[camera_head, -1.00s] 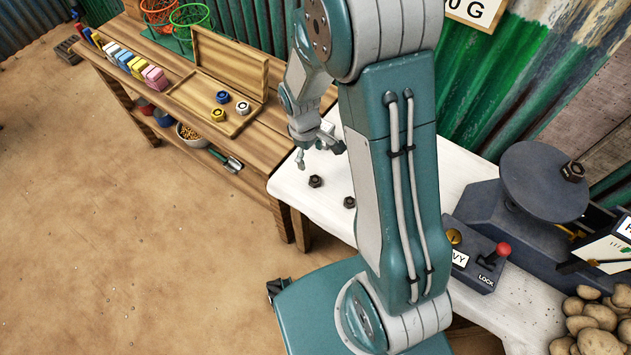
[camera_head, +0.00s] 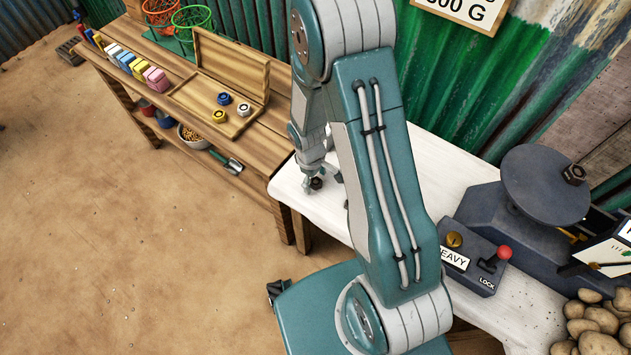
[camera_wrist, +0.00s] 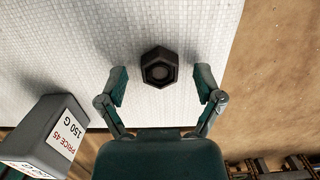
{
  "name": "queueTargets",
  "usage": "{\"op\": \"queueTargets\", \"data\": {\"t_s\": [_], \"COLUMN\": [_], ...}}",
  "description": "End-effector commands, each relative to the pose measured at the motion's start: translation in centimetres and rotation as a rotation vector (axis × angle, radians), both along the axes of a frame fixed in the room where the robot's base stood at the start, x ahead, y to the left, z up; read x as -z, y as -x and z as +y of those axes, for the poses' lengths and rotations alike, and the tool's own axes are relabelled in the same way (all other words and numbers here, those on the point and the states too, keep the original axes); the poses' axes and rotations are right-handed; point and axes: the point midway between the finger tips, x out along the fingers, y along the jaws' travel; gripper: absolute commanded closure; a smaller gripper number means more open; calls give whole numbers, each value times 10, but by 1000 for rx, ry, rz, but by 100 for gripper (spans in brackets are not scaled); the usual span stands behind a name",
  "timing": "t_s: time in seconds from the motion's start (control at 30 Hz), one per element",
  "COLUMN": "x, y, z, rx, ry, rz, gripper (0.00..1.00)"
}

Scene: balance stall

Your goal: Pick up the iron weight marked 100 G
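A dark hexagonal iron weight (camera_head: 316,183) stands on the white tabletop under my gripper (camera_head: 323,178). In the wrist view the weight (camera_wrist: 159,67) shows from above, with a round hollow in its top. My gripper (camera_wrist: 161,82) is open there, one finger to each side of the weight and slightly nearer the camera, with gaps on both sides. I cannot read any mark on the weight, so I cannot tell whether it is the 100 G one. Another dark hexagonal weight (camera_head: 574,174) sits on the round pan of the scale.
The scale (camera_head: 545,185) and a lever box (camera_head: 468,262) stand at the right on the white table (camera_head: 425,158). Potatoes (camera_head: 600,325) lie at the lower right. A grey block with a "150 G" price label (camera_wrist: 50,135) is left of my gripper in the wrist view.

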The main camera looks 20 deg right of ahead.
Motion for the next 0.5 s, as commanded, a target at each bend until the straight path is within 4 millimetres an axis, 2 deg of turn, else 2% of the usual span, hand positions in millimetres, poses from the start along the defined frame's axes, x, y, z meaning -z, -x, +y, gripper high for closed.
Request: {"op": "queueTargets", "data": {"t_s": [0.03, 0.13, 0.17, 0.5], "x": [0, 0, 0, 0], "y": [0, 0, 0, 0], "z": [0, 0, 0, 0], "rx": [0, 0, 0, 0], "ry": [0, 0, 0, 0], "rz": [0, 0, 0, 1], "gripper": [48, 93, 100, 100]}}
